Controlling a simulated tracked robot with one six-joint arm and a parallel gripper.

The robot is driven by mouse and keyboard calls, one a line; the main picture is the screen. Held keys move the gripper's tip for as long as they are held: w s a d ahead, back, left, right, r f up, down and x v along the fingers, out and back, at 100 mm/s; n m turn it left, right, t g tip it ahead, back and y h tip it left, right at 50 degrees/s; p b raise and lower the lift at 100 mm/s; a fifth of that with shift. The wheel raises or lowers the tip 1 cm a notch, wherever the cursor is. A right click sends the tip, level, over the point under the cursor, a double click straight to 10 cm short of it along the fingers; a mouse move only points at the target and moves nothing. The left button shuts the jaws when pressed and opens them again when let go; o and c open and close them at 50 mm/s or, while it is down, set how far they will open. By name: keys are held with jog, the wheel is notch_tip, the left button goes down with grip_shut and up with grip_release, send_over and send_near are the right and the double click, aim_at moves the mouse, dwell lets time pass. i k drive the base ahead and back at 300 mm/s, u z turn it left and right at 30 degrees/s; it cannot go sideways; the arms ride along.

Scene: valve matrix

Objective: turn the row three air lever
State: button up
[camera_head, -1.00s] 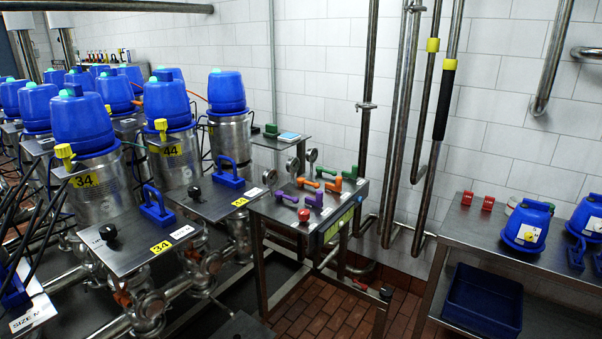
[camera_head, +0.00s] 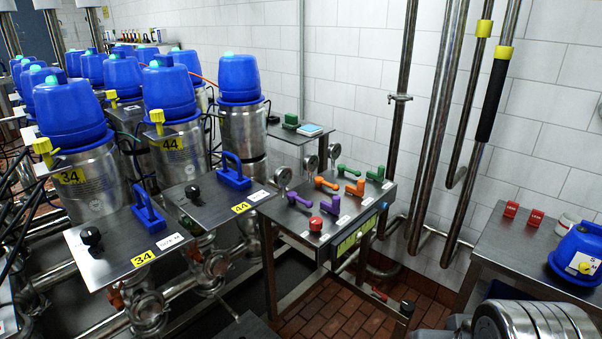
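A small steel panel table (camera_head: 290,219) stands in the middle of the head view. It carries pairs of coloured levers: purple levers (camera_head: 300,200) at the front left, orange levers (camera_head: 326,183) in the middle and green levers (camera_head: 375,174) at the back right. A second purple lever (camera_head: 329,207), second orange lever (camera_head: 355,188) and second green lever (camera_head: 344,170) show beside them. White tags lie beside some levers, too small to read. I cannot tell which is the row three air lever. My gripper is not in view.
A red button (camera_head: 315,224) sits at the panel's front edge. Plates with blue handles (camera_head: 148,207) and blue-topped steel valves (camera_head: 167,98) stand to the left. A side table (camera_head: 512,240) stands right. A silver ribbed cylindrical part (camera_head: 545,322) fills the lower right. Brick floor shows below the panel.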

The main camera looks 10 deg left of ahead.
aim_at(319, 181)
jog(key=u, duration=0.65)
jog(key=i, duration=0.95)
jog(key=u, duration=0.55)
